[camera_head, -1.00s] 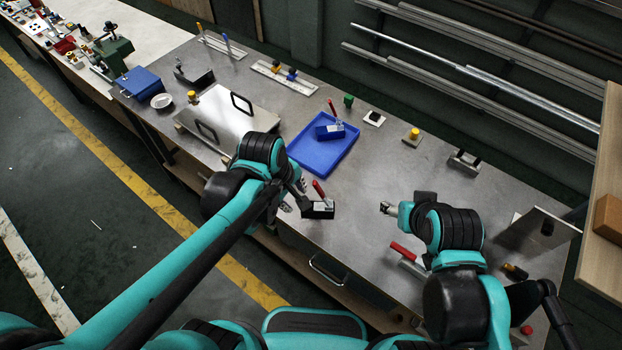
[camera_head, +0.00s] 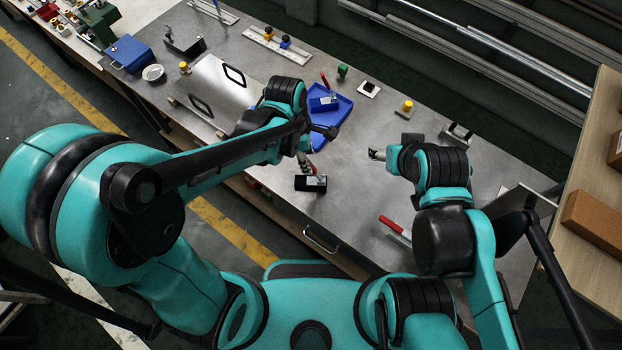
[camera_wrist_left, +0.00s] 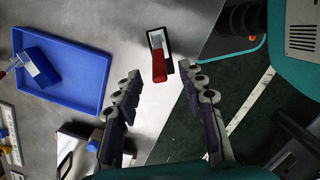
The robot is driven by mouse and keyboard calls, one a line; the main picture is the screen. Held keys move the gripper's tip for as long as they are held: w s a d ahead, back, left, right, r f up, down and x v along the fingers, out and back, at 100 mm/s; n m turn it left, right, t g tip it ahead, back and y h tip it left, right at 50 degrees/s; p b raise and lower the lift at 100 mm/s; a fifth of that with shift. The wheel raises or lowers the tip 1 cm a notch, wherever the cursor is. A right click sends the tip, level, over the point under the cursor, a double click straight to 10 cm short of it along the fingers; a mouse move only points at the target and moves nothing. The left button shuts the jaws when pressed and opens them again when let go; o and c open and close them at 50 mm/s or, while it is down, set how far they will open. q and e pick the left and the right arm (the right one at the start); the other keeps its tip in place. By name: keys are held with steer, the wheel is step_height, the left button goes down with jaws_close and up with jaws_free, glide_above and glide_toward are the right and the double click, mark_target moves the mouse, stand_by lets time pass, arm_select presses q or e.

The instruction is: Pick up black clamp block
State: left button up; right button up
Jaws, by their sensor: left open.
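The black clamp block (camera_head: 311,184) with its red handle stands near the front edge of the metal table in the head view. It also shows in the left wrist view (camera_wrist_left: 169,42), ahead of the fingertips, with the red handle pointing toward them. My left gripper (camera_head: 304,150) is just behind the block in the head view, partly hidden by its own arm. In the left wrist view its fingers (camera_wrist_left: 160,72) are spread with nothing held between them. My right gripper (camera_head: 378,154) hovers to the right of the block; its jaw opening is too small to judge.
A blue tray (camera_head: 341,118) holding a blue clamp block (camera_head: 322,104) lies behind my left gripper. A metal plate with handles (camera_head: 217,88) lies to the left. A red-handled tool (camera_head: 394,228) lies at the front right. Bare table surrounds the black block.

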arm_select(q)
steer(key=shift+s+d+f, duration=0.1)
steer(key=shift+d+f, duration=0.05)
steer(key=shift+f, duration=0.15)
steer(key=b, duration=0.2)
glide_above(311, 182)
steer(key=f, duration=0.7)
steer(key=shift+w+d+f, duration=0.1)
steer(key=shift+w+d, duration=0.15)
jaws_close()
